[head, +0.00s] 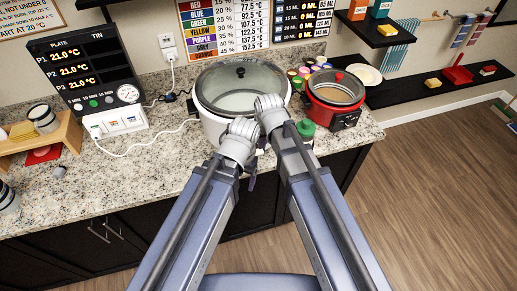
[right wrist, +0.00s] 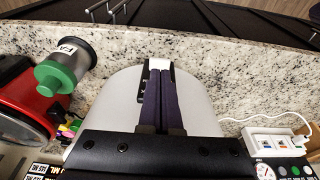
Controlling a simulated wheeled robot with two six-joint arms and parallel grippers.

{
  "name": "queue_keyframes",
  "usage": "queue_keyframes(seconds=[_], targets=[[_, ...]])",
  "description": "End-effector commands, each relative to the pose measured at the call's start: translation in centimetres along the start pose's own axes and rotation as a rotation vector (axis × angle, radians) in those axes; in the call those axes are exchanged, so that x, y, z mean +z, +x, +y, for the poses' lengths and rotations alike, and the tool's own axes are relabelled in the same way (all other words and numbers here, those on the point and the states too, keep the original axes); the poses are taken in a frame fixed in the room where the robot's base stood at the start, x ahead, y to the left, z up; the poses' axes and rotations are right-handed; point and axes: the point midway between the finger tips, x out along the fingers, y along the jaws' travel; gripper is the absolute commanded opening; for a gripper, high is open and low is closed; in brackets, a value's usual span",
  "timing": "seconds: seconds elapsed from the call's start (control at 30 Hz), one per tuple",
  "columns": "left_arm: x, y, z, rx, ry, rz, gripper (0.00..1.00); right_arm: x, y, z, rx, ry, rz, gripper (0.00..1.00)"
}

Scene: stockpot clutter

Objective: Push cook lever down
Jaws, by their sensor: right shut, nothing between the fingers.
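The white cooker (head: 212,126) with a clear glass lid (head: 240,82) stands on the counter in the head view. Its pale body (right wrist: 203,112) lies beneath my right gripper (right wrist: 158,76) in the right wrist view. The right fingers are shut and empty, pointing toward the cooker's front side. A small white block with a dark edge (right wrist: 158,64) shows at the fingertips; I cannot tell whether it is the cook lever or touches them. In the head view the cooker's front is hidden behind my wrists. My left gripper's fingers are not clear there.
A red pot (head: 335,96) and a jar with a green lid (right wrist: 57,79) stand right of the cooker in the head view. A white cable (head: 150,153) and a plate-temperature panel (head: 85,70) are at left. The counter's front edge (right wrist: 205,28) is close.

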Motion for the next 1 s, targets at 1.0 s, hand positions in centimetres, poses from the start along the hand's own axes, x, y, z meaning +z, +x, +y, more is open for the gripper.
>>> queue_keyframes(seconds=[1.0], targets=[[-0.2, 3.6, 0.3, -0.001, 0.007, 0.000, 0.79, -1.4, 3.9, 0.0, -0.007, 0.003, 0.025, 0.00]])
